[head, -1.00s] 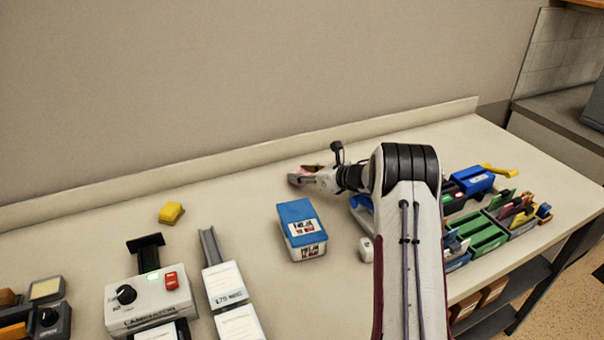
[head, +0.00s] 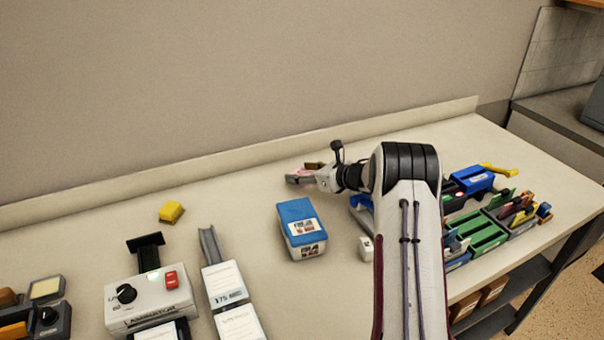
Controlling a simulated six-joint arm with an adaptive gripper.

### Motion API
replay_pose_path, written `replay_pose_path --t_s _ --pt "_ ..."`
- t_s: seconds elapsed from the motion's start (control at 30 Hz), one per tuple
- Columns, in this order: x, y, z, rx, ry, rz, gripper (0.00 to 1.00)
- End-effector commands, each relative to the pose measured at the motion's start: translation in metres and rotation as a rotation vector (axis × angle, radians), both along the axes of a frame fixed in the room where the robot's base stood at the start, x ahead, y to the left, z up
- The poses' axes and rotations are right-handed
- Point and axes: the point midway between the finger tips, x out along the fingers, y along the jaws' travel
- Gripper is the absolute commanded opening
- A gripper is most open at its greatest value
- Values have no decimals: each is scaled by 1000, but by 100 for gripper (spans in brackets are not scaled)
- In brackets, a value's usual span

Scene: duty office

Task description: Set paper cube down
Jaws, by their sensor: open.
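My gripper (head: 300,175) is at the back of the counter, low near the surface, pointing left, and its fingers are open. A small pink block (head: 303,171), which looks like the paper cube, shows at the fingers and is mostly hidden by them. I cannot tell whether the fingers touch it or whether it rests fully on the counter (head: 250,185).
A blue-lidded box (head: 298,214) stands in front of my gripper. A yellow block (head: 171,212), a laminator (head: 148,300) and a white labelled device (head: 225,282) are to the left. Green trays (head: 482,236) and a blue item (head: 472,180) are to the right.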

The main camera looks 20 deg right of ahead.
Motion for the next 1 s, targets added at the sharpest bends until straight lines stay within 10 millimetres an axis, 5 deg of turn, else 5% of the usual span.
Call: replay_pose_path --t_s 1.0 --pt "-98 -41 44 1 -1 0 52"
